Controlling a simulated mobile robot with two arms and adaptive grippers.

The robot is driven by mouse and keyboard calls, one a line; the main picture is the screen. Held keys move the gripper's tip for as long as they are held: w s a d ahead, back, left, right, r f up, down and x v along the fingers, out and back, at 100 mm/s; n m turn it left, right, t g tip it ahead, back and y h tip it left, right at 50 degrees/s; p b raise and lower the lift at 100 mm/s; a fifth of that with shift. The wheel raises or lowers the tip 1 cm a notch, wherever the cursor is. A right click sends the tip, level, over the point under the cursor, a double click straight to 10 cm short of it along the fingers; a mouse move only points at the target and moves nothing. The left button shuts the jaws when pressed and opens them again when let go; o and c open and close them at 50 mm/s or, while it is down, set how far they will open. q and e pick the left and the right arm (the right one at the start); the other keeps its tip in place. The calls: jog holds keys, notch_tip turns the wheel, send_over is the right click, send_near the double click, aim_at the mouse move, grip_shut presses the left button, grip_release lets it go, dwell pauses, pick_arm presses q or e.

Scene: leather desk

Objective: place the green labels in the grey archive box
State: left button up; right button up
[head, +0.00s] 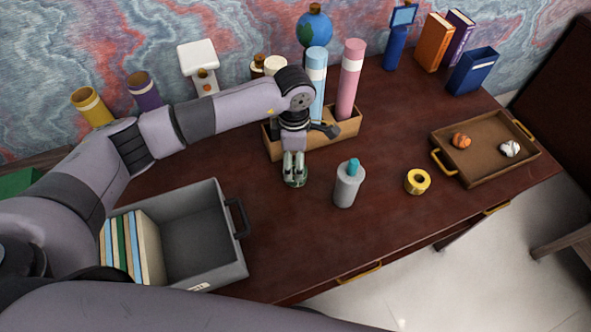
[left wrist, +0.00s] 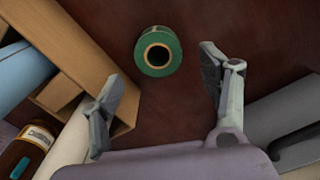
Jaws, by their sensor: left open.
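The green labels, a roll of green tape-like material (left wrist: 158,51) with a dark centre hole, lie on the desk in the left wrist view. In the head view the roll (head: 296,181) shows only partly under my left gripper (head: 294,164). My left gripper is open and points down over the roll; in the left wrist view its fingers (left wrist: 157,88) are apart with nothing between them. The grey archive box (head: 190,250) stands open at the lower left of the head view, with upright folders in its left part and bare grey floor at right. My right gripper is not visible.
A wooden holder (head: 349,130) with blue and pink tubes stands just behind my left gripper. A grey bottle with a teal cap (head: 347,188), a yellow roll (head: 417,181) and a brown tray (head: 483,172) stand to the right. The desk between bottle and box is clear.

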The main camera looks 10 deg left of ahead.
aim_at(293, 170)
pick_arm(q)
jog(key=shift+s+f+p, duration=0.1)
jog(key=shift+f+p, duration=0.3)
jog(key=shift+f, duration=0.15)
notch_tip(293, 170, down, 4)
jog(key=shift+a+r+p, duration=0.15)
jog(key=shift+r+p, duration=0.05)
jog(key=shift+p, duration=0.5)
jog(key=shift+f, duration=0.4)
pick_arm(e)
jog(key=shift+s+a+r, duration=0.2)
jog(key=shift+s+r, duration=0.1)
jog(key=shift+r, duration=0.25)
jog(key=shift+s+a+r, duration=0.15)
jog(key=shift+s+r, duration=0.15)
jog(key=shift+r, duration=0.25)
pick_arm(q)
jog(key=c, duration=1.3)
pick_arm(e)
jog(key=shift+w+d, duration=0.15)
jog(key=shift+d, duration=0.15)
pick_arm(q)
jog(key=shift+r, duration=0.1)
